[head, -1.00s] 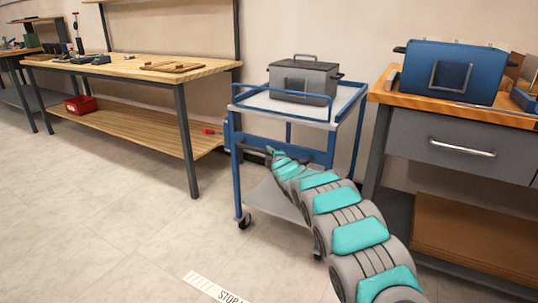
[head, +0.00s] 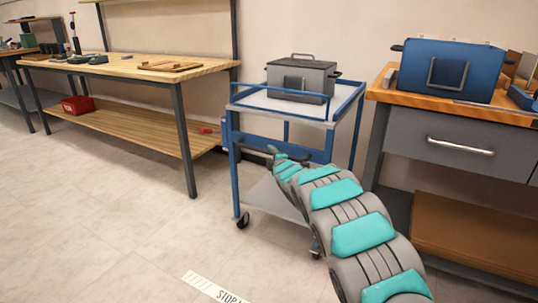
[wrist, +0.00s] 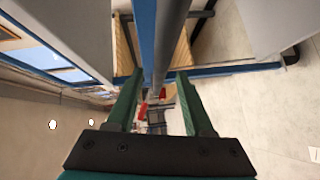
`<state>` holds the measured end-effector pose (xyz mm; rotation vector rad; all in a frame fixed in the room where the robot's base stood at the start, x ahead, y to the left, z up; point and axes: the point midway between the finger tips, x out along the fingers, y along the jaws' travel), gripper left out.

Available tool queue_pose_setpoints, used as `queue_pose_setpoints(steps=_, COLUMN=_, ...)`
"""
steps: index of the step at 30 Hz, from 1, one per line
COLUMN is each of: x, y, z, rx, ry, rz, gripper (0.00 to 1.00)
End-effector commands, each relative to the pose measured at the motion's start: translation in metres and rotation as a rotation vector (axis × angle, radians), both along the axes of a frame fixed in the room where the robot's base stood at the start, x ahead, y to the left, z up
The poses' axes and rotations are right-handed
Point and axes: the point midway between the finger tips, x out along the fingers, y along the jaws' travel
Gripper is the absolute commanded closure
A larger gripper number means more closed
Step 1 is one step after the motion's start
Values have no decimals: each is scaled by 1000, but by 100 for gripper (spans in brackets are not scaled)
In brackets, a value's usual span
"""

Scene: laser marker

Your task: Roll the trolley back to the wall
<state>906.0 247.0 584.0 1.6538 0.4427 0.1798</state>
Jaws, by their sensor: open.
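The trolley (head: 234,180) is a blue-framed cart with pale shelves and dark castors, standing between the wooden workbench and the grey drawer bench. A grey lidded box (head: 302,79) sits on its top shelf. My arm reaches in from the lower right, and my gripper (head: 277,152) is at the trolley's near side, below the top shelf. In the wrist view my gripper (wrist: 158,76) is open, with green fingers either side of a grey bar (wrist: 171,40) that runs along the blue frame. I cannot tell whether either finger touches the bar.
The wooden workbench (head: 140,65) stands left, with a red bin (head: 77,105) on its lower shelf. The grey drawer bench (head: 455,143) on the right carries a blue machine (head: 450,70). Floor lettering (head: 215,288) lies in front. The floor at front left is clear.

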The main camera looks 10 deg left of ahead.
Motion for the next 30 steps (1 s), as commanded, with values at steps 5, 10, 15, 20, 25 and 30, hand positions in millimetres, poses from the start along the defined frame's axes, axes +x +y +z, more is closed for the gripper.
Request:
queue_pose_setpoints(steps=5, x=-19, y=-10, z=3, rx=-2, ry=1, rz=-3, gripper=48)
queue_pose_setpoints(steps=10, x=-31, y=-16, z=5, rx=1, ry=0, rz=-3, gripper=48)
queue_pose_setpoints(steps=15, x=-36, y=-18, z=7, rx=2, ry=-2, rz=-4, gripper=48)
queue_pose_setpoints(steps=20, x=-37, y=-18, z=7, rx=2, ry=-1, rz=-3, gripper=48)
queue_pose_setpoints(steps=25, x=-37, y=-19, z=7, rx=2, ry=2, rz=-5, gripper=48)
queue_pose_setpoints(steps=30, x=-42, y=-46, z=12, rx=12, ry=63, rz=-74, gripper=48)
